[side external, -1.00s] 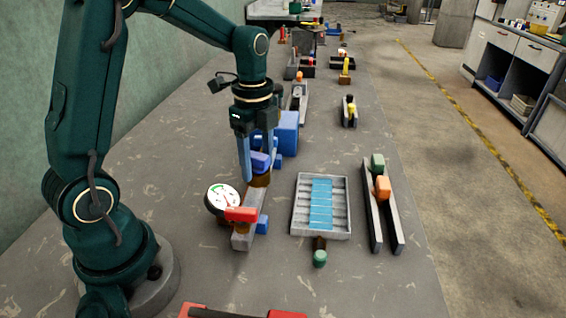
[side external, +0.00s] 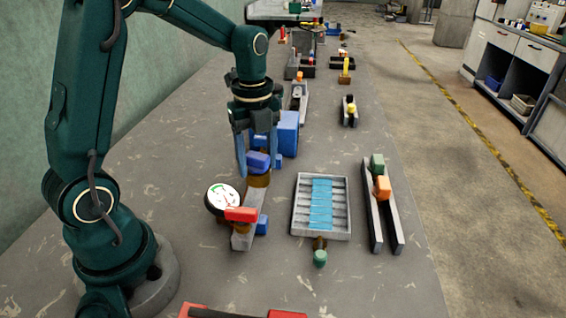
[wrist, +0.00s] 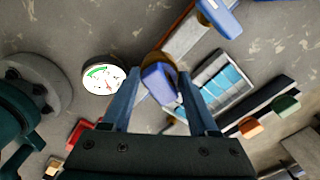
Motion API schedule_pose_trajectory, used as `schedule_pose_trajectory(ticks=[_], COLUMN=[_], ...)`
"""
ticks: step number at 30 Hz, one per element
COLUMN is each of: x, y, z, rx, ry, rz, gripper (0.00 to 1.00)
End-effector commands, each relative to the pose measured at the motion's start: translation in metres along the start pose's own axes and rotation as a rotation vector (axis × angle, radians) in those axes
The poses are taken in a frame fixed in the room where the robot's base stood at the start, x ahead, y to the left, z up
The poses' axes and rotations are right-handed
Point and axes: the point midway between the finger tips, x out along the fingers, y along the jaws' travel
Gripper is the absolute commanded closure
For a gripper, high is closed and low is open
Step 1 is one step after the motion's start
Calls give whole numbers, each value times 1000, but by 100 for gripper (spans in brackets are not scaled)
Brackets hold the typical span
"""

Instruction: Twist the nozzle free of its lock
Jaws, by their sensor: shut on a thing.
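The blue block that I take to be the nozzle (side external: 258,160) sits on a round brown collar (side external: 259,180) at the end of a grey bar (side external: 242,241). My gripper (side external: 257,168) points down over it with a finger on either side, shut on it. In the wrist view the nozzle (wrist: 160,82) lies between the two fingers of my gripper (wrist: 165,98), tilted in the picture. The lock inside the collar cannot be made out.
A white round gauge (side external: 222,197) and a red lever (side external: 241,214) stand close in front. A large blue block (side external: 288,132) is behind. A grey slotted tray (side external: 339,234) and grey rails (side external: 397,238) are to the right, with bare table between.

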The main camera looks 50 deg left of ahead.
Motion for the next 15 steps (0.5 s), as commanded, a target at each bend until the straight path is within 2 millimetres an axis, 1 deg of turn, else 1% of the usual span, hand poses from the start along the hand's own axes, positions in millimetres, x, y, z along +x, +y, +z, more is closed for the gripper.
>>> schedule_pose_trajectory(ticks=[2, 9, 15], x=[-1, -1, 0], y=[-2, -2, -2], z=[1, 1, 1], rx=[29, 43, 213], ry=[-6, -6, -8], rz=[-7, -6, -6], gripper=[89, 89, 88])
